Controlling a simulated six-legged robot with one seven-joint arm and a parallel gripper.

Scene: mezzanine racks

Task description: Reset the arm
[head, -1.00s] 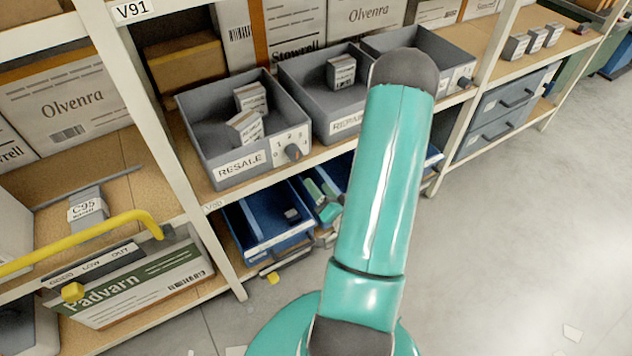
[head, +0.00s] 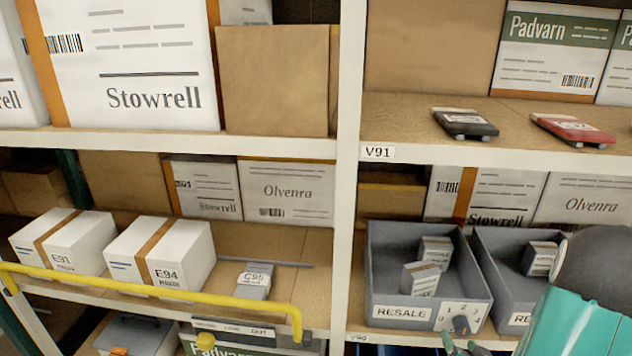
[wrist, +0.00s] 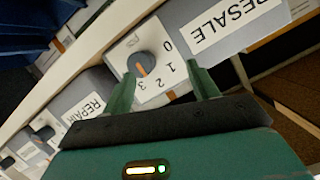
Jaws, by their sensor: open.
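My gripper (wrist: 165,82) shows in the wrist view with its two green fingers spread apart and nothing between them. Beyond the fingers is the front of the grey RESALE bin, with a dark dial (wrist: 146,64) and a numbered plate. I cannot tell whether a finger touches the plate. In the head view, my teal arm fills the lower right corner, and a bit of green gripper shows at the bottom edge below the RESALE bin (head: 384,285).
A second grey bin (head: 490,262) stands right of RESALE, partly hidden by my arm. A yellow rail (head: 150,290) runs in front of the left shelf with boxes E91 (head: 62,240) and E94 (head: 160,256). A white upright (head: 347,180) divides the bays. Two handheld devices lie above.

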